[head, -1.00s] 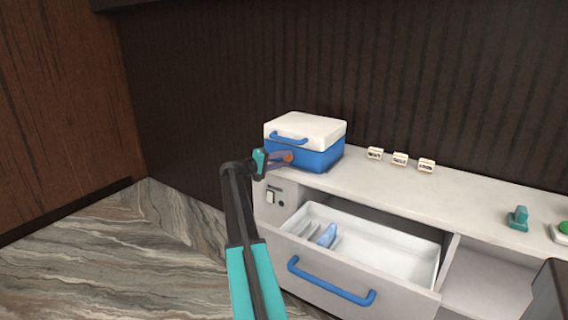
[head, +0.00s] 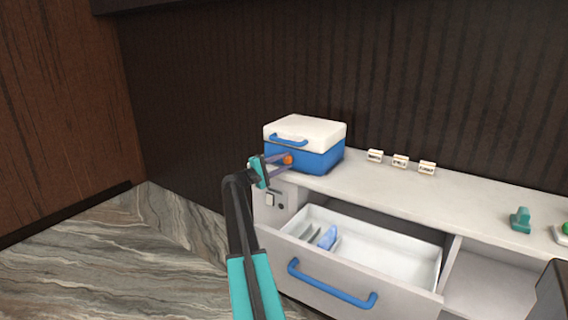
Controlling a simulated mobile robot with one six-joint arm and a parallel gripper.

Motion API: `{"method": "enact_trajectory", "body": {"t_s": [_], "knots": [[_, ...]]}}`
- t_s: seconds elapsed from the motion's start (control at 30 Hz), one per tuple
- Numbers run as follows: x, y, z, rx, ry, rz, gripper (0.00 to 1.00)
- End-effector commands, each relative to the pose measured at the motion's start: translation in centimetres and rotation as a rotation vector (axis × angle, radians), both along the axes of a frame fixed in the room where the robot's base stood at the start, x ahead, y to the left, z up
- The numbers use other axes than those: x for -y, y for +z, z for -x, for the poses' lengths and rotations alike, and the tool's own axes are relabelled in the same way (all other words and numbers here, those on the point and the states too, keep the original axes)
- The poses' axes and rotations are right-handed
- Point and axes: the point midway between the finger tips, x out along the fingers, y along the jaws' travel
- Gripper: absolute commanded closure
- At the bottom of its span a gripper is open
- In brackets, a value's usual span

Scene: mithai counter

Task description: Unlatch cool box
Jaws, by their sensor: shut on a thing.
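The cool box (head: 318,158) stands on the left end of the counter, with a blue body, a white lid (head: 318,132) and a blue handle (head: 288,139) on its front. The lid looks closed. An orange latch (head: 288,159) shows on the front of the box. My gripper (head: 284,164) is at the box front, its fingers on either side of the orange latch and shut on it. The fingers partly hide the latch and the blue front around it.
The white counter (head: 400,189) carries several small labelled blocks (head: 400,161) and a teal object (head: 520,220). Below, a drawer (head: 385,262) with a blue handle (head: 330,286) stands open, holding a blue item (head: 328,238). A switch plate (head: 270,199) is on the cabinet's left front.

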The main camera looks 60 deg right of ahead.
Motion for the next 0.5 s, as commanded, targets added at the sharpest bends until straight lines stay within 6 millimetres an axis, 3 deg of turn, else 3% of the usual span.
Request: {"method": "enact_trajectory", "body": {"t_s": [0.17, 0.2, 0.27, 0.5], "knots": [[0.0, 0.02, -0.06, -0.001, 0.001, 0.0, 0.89], [0.0, 0.02, -0.06, -0.001, 0.001, 0.0, 0.6], [0.0, 0.02, -0.06, -0.001, 0.001, 0.0, 0.5], [0.0, -0.04, -0.03, 0.001, 0.0, -0.001, 0.48]]}}
